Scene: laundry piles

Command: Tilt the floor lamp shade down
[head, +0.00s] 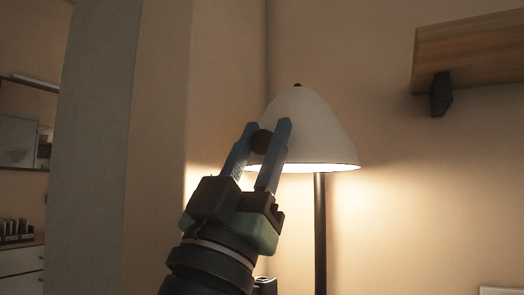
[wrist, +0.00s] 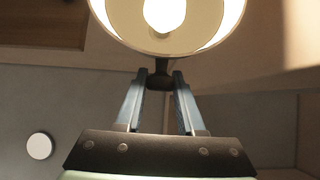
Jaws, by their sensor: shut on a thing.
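The floor lamp has a white dome shade (head: 312,128) on a thin black pole (head: 320,230). The shade's lower rim looks nearly level and its light is on. In the wrist view the shade (wrist: 122,24) shows from below with its glowing bulb (wrist: 165,10). A dark round knob (head: 261,141) sticks out from the shade's left side. My gripper (head: 267,130) is shut on this knob, with a blue finger on either side. The knob (wrist: 160,80) also shows between the fingertips in the wrist view. The lamp's base is hidden.
A wooden wall shelf (head: 475,52) with a black bracket hangs at the upper right. A pale wall edge (head: 95,150) stands at the left. White drawers (head: 22,265) are at the lower left. The wall right of the pole is bare.

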